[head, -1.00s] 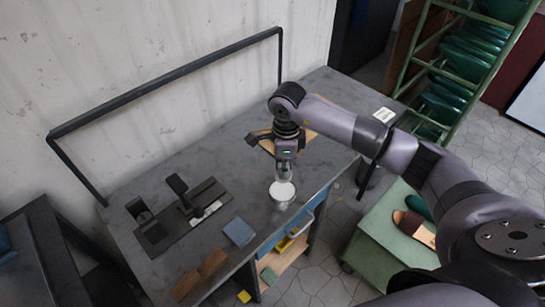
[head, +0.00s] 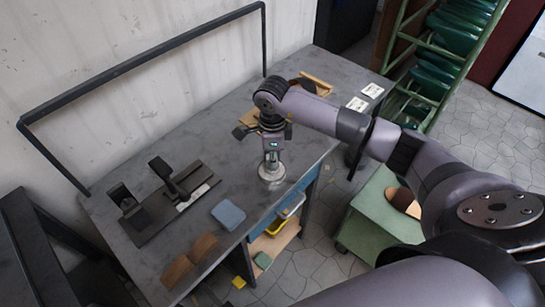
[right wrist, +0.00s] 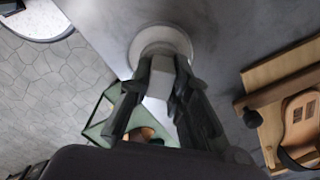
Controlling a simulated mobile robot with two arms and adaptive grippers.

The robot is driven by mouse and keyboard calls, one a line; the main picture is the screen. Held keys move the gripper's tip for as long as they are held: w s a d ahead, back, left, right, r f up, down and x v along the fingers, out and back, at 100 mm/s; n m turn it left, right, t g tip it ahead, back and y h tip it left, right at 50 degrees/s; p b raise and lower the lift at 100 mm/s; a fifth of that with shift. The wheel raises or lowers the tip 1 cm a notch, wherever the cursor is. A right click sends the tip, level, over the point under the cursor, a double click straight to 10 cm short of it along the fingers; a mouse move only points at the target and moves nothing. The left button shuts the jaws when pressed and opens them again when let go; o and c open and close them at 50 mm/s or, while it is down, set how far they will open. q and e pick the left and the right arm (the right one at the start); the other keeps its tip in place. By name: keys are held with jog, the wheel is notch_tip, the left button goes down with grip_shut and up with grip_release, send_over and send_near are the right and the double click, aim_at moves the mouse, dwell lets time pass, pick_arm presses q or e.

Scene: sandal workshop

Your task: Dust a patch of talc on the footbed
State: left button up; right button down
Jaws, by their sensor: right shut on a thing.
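My right gripper (head: 272,160) points down over a small round pale dish (head: 271,173) near the table's front edge. In the right wrist view its fingers (right wrist: 160,75) are shut on a pale, narrow thing (right wrist: 160,88), whose far end meets the round dish (right wrist: 160,38). I cannot tell if the two touch, or whether talc is in the dish. A tan sandal footbed (right wrist: 300,118) with dark slots lies by a wooden frame (right wrist: 285,72) to the right in that view. In the head view, wooden pieces behind the gripper are partly hidden. My left gripper is out of view.
On the grey table (head: 215,120) stand a black press-like tool (head: 170,185), a blue-grey pad (head: 228,214) and brown pieces (head: 190,262). White labels (head: 365,98) lie at the far right end. A green cart (head: 365,225) stands right of the table. A black rail runs behind.

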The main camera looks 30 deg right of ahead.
jog(key=shift+s+f+b, duration=0.1)
jog(key=shift+f+b, duration=0.5)
dwell(2.0)
jog(key=shift+r+p, duration=2.1)
jog(key=shift+r, duration=1.45)
